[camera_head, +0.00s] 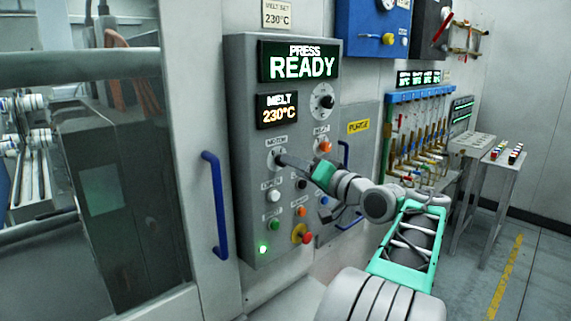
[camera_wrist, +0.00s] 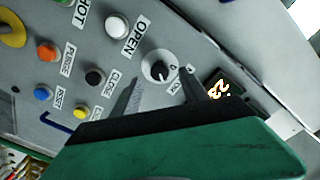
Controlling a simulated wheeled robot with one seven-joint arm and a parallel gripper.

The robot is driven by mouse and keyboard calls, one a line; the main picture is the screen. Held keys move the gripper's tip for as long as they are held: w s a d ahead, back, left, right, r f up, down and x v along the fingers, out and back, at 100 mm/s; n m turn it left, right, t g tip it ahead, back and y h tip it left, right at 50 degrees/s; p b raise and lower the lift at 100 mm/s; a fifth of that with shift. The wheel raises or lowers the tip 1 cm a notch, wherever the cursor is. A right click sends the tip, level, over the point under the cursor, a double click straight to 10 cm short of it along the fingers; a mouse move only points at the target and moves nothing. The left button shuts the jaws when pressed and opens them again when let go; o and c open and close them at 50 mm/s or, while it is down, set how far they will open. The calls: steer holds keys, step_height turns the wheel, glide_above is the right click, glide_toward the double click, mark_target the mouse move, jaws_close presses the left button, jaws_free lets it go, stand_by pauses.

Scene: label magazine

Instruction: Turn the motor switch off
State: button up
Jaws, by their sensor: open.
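The motor switch (camera_head: 275,155) is a round rotary knob under the MOTOR label on the grey control panel (camera_head: 245,190). In the wrist view the switch (camera_wrist: 158,69) is a silver dial with a dark centre, with 0 and ON marks beside it. I cannot tell clearly which mark its pointer faces. My gripper (camera_head: 282,160) is at the panel, its dark fingers close to the knob and partly covering it. In the wrist view my gripper (camera_wrist: 160,85) is open, its fingers on either side of the lower part of the dial. Contact cannot be told.
A white OPEN button (camera_wrist: 117,27) and a black CLOSE button (camera_wrist: 95,77) lie near the switch. A red knob on a yellow base (camera_head: 302,235) is lower on the panel. The MELT display (camera_head: 277,110) sits above. A blue door handle (camera_head: 215,205) stands out at left.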

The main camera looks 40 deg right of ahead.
steer(key=w, duration=0.4)
steer(key=shift+w+p, duration=0.25)
steer(key=shift+p, duration=0.1)
steer(key=shift+c, duration=0.4)
jaws_close()
